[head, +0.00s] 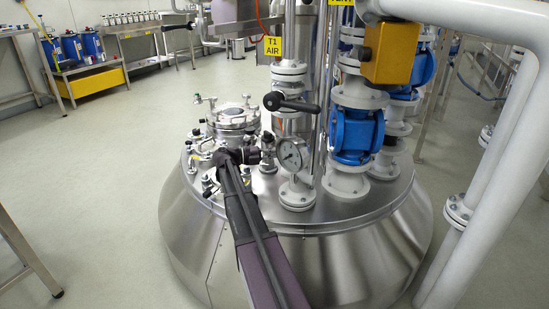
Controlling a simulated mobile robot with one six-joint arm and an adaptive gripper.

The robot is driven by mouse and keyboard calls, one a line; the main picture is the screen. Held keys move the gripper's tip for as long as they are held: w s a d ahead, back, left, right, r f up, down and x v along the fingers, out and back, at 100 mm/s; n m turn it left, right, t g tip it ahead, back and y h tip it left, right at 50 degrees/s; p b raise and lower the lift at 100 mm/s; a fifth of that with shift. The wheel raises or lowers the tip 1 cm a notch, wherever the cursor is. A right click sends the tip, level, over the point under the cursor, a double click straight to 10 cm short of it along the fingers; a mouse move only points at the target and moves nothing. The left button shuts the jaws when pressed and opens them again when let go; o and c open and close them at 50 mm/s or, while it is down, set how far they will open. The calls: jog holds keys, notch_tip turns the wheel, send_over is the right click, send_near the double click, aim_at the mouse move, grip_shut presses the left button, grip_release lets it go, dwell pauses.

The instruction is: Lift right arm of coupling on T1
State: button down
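The steel vessel (300,265) has a domed lid crowded with fittings. A yellow label (271,47) reading "T1 AIR" hangs at the pipe above it. My dark arm reaches from the bottom of the picture over the vessel's left rim, and its end (252,156) is among the fittings between the round hatch (234,118) and the pressure gauge (291,154). My gripper is too small and mixed in with the fittings to make out its fingers. I cannot clearly pick out the coupling or its right arm; small metal fittings crowd this spot.
A black lever handle (291,103) sticks out from the pipe above the gauge. A blue valve (356,136) and an orange box (391,53) stand to the right. Thick white pipes (495,170) close off the right side. The floor (90,180) at left is largely clear.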

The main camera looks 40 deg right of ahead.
jog(key=shift+r+n+h, duration=0.3)
jog(key=shift+r+n, duration=0.05)
jog(key=shift+n, duration=0.55)
jog(key=shift+w, duration=0.1)
jog(key=c, duration=1)
grip_release()
